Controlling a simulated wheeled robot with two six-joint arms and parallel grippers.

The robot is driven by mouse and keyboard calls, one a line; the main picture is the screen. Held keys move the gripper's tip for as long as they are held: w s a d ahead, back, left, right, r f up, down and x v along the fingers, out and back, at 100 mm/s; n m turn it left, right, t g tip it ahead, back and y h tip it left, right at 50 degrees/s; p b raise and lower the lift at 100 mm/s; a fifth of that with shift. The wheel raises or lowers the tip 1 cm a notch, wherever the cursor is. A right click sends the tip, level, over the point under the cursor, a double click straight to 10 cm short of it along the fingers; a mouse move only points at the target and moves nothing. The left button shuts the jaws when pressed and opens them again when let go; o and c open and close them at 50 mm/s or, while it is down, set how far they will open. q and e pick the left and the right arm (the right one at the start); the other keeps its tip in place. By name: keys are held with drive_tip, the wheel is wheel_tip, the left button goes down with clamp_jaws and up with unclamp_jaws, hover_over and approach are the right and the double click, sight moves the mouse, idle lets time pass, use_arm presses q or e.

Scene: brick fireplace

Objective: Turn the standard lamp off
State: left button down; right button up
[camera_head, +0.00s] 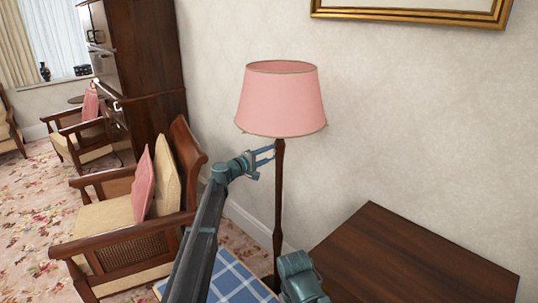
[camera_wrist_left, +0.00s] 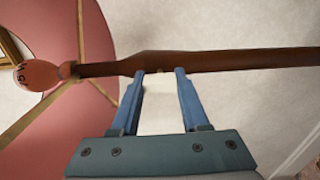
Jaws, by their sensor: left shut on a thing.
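The standard lamp has a pink shade (camera_head: 281,100) on a dark wooden pole (camera_head: 279,210), upright by the wall. No bright glow shows in the shade. In the left wrist view the pole (camera_wrist_left: 240,60) runs across, with the shade (camera_wrist_left: 95,30) and a reddish-brown bulb (camera_wrist_left: 38,75) at left; the bulb does not look bright. My left gripper (camera_head: 270,156) is at the pole just below the shade. My right gripper is not in view.
A dark wooden table (camera_head: 400,260) stands right of the pole. A cushioned armchair (camera_head: 130,235) is at left, beyond my left arm. Blue checked cloth (camera_head: 238,284) lies below. A tall dark cabinet (camera_head: 150,70) and another armchair (camera_head: 85,135) stand farther back. A gold-framed picture (camera_head: 420,14) hangs above.

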use_arm(q)
drive_tip(key=shift+c, duration=2)
unclamp_jaws()
drive_tip(key=v, duration=1.4)
